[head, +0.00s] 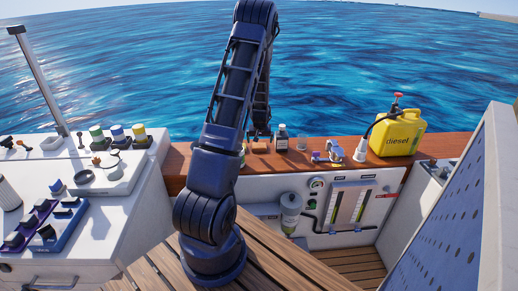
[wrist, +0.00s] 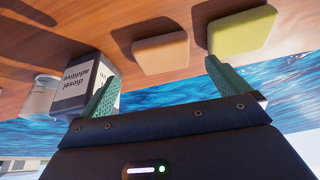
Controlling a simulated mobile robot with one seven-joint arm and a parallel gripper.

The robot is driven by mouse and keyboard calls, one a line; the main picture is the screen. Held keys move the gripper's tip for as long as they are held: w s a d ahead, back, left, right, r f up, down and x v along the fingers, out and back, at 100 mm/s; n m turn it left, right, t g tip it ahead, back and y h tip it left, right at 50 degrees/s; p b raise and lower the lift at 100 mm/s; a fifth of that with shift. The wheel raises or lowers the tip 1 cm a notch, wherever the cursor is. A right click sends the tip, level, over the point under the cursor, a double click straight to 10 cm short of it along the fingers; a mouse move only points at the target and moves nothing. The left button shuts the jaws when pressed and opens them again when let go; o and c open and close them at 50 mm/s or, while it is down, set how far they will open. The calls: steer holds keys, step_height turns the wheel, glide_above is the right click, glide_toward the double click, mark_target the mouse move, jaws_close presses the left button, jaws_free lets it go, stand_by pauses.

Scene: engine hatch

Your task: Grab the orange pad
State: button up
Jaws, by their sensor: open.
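The orange pad (wrist: 160,52) is a small rounded block on the wooden surface, in the upper middle of the wrist view. My gripper (wrist: 162,66) is open, with one green finger to each side of the pad's position in the picture. The pad lies beyond the fingertips and nothing is between the jaws. In the head view my arm reaches up and over to the wooden ledge (head: 345,148), and the gripper is mostly hidden behind it.
A yellow-green pad (wrist: 242,32) lies right of the orange one in the wrist view. A diesel additive bottle (wrist: 83,82) stands close to the left finger, with a white container (wrist: 41,97) beyond. A yellow diesel can (head: 398,133) stands farther right on the ledge.

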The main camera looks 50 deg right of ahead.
mark_target(259, 146)
steer(key=shift+w+x, duration=0.15)
steer(key=shift+x, duration=1.35)
steer(key=shift+w+x, duration=0.2)
steer(key=shift+x, duration=1.25)
steer(key=shift+r, duration=0.1)
steer(key=c, duration=1)
steer(key=shift+r, duration=0.15)
